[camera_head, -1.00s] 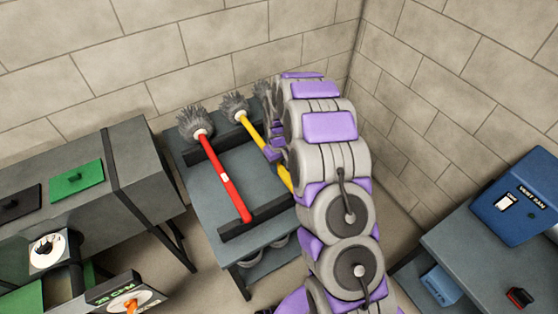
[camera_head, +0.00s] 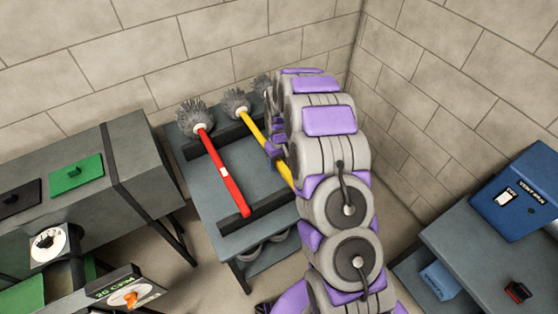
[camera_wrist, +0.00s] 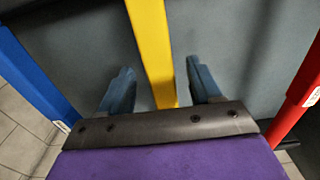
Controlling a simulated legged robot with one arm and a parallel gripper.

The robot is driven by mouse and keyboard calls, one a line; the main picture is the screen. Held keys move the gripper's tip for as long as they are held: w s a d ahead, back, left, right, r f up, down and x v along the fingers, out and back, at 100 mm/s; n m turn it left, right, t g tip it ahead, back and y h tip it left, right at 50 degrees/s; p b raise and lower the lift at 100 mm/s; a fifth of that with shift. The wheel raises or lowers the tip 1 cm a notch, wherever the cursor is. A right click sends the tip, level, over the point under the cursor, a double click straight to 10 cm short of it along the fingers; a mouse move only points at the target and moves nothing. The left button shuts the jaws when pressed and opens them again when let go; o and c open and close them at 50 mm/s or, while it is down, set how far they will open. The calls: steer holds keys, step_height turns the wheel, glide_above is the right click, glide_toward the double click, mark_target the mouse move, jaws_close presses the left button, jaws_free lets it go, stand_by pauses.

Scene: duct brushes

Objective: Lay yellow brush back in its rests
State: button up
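The yellow brush (camera_head: 248,127) has a grey bristle head toward the wall and a yellow handle sloping toward my arm. Its handle crosses the dark back rest bar (camera_head: 203,154); my arm hides where it meets the front rest bar (camera_head: 240,219). In the wrist view the yellow handle (camera_wrist: 152,45) passes between the two fingers of my gripper (camera_wrist: 161,86). The fingers stand apart, with a gap visible on each side of the handle. In the head view my gripper is mostly hidden by my arm.
A red brush (camera_head: 225,175) lies across both bars to the left. The wrist view shows a blue handle (camera_wrist: 30,75) on the other side. The grey table (camera_head: 195,180) stands near the wall. A blue box (camera_head: 515,200) sits on another table at right.

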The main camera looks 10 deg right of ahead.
steer(key=shift+d+r, duration=0.1)
step_height(320, 180, up, 16)
steer(key=p, duration=0.2)
steer(key=s+r, duration=0.6)
steer(key=s+r+m, duration=0.1)
steer(key=s+r, duration=0.1)
steer(key=s, duration=1)
steer(key=s+r+m+g, duration=0.1)
steer(key=s+r, duration=0.2)
steer(key=s, duration=0.9)
steer(key=s+r+m, duration=0.1)
steer(key=s+r, duration=0.2)
steer(key=s, duration=0.9)
steer(key=shift+m+g, duration=0.3)
steer(key=shift+g, duration=0.1)
